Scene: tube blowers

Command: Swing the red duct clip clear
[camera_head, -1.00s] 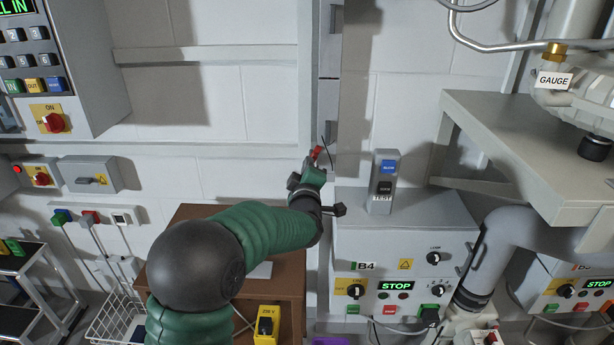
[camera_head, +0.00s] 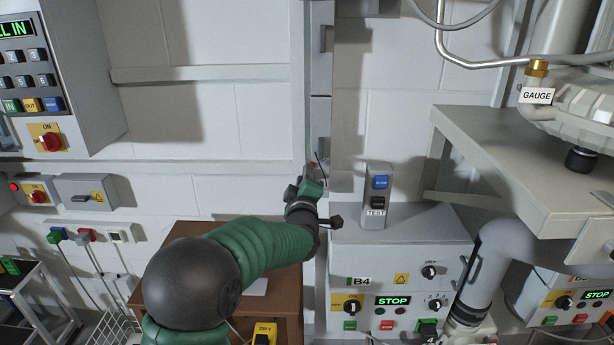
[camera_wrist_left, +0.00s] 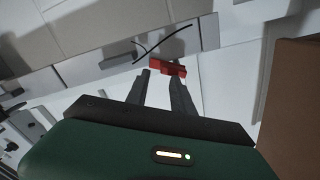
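The red duct clip (camera_wrist_left: 167,67) shows in the left wrist view as a small red bar with a thin black wire or strap curving beside it. In the head view only a bit of the red clip (camera_head: 312,167) shows, just above my left gripper (camera_head: 311,180), by the narrow upright grey column. In the left wrist view the two dark fingers of my left gripper (camera_wrist_left: 160,78) are apart, with the clip at their tips. The right fingertip overlaps or touches the clip; I cannot tell which. My right gripper is not in view.
A TEST switch box (camera_head: 376,195) stands on the grey B4 control cabinet (camera_head: 400,255), right of my left gripper. A grey shelf (camera_head: 520,165) juts out at the right. A brown cabinet (camera_head: 185,232) stands below my left arm. White wall lies behind.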

